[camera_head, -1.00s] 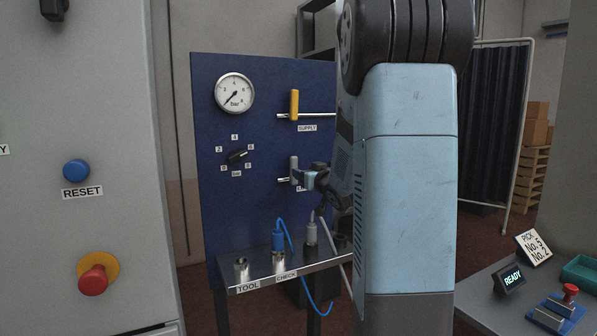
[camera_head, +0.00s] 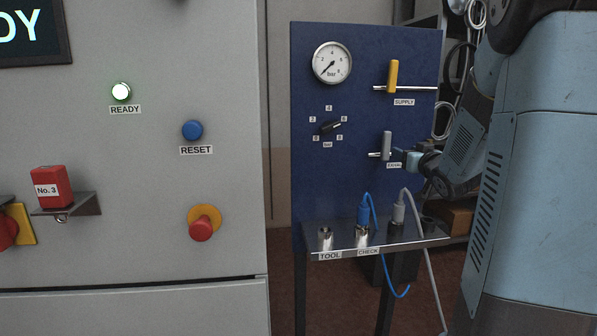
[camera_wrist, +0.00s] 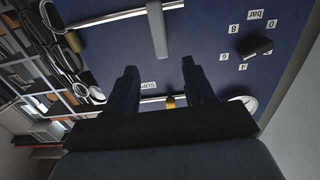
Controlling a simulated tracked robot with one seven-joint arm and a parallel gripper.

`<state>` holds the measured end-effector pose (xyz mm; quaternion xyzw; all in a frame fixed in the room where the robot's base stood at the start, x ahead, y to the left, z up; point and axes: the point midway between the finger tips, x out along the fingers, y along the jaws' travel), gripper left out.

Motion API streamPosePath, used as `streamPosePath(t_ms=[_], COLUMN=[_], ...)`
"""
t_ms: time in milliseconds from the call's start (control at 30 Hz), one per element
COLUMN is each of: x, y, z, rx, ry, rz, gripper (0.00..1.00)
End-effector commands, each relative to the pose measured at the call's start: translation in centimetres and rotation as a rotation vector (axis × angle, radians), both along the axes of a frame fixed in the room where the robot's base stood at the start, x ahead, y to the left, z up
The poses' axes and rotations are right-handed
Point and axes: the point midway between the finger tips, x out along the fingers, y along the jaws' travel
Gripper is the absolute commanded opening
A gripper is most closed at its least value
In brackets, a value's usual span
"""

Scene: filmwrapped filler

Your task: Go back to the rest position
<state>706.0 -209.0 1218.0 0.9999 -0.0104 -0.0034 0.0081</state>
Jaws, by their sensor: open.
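My gripper (camera_head: 402,160) is at the right part of the blue panel (camera_head: 350,190), just right of the upright grey lever (camera_head: 386,145). In the wrist view my gripper (camera_wrist: 159,68) has its two dark fingers apart, with nothing held between them. The grey lever (camera_wrist: 157,30) shows there beyond the fingertips, in line with the gap. I cannot tell how far the fingertips are from the lever. My arm covers the right side of the head view.
Above the grey lever is the yellow SUPPLY lever (camera_head: 393,76), with a gauge (camera_head: 332,63) to its left. Below is a metal shelf (camera_head: 345,252) with a blue connector (camera_head: 363,212) and a grey one (camera_head: 398,212) with hoses. A grey cabinet (camera_head: 150,215) stands left.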

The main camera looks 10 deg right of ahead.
Motion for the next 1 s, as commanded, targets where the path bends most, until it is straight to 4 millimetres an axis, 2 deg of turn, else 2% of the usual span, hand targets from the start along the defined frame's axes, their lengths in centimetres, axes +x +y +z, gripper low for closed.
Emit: streamPosePath(t_ms=[167,267,467,767,1000], x=[-1.0,-2.3,-6.3,-14.8,-23.4], y=[1.2,2.5,5.4,11.1,16.5], z=[0.8,1.3,1.3,-0.3,-2.4], rx=[-0.011,-0.018,-0.013,0.015,0.030], ry=[0.056,0.127,0.299,0.597,0.851], rz=[-0.052,-0.100,-0.178,-0.192,-0.111], gripper=[0.53,0.53,0.53,0.53,0.53])
